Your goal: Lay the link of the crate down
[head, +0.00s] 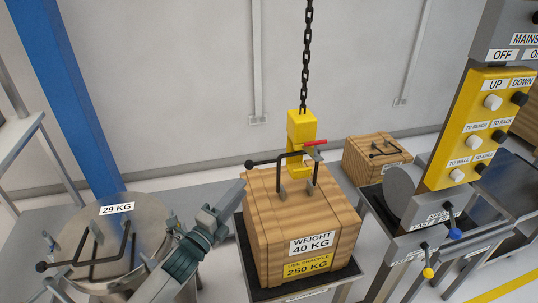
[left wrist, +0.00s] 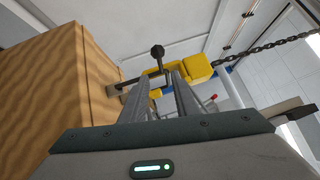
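The wooden crate (head: 275,220), labelled 40 KG, stands on a dark-topped stand. Its black link (head: 298,154) stands up from two lugs on the lid, with a ball-ended rod reaching out to the left. The yellow hook (head: 300,128) with a red latch hangs from a chain right at the link; I cannot tell whether the link is in it. My left gripper (head: 238,190) is beside the crate's upper left side, below the ball end. In the left wrist view, the fingers (left wrist: 163,85) are apart, with the black ball (left wrist: 157,50) beyond their tips. My right gripper is not visible.
A round metal lid (head: 120,235) marked 29 KG, with a black handle, is at left. A smaller crate (head: 372,158) sits behind at right. A yellow button panel (head: 484,130) and levers (head: 453,232) stand at right. The chain (head: 306,60) hangs above the crate.

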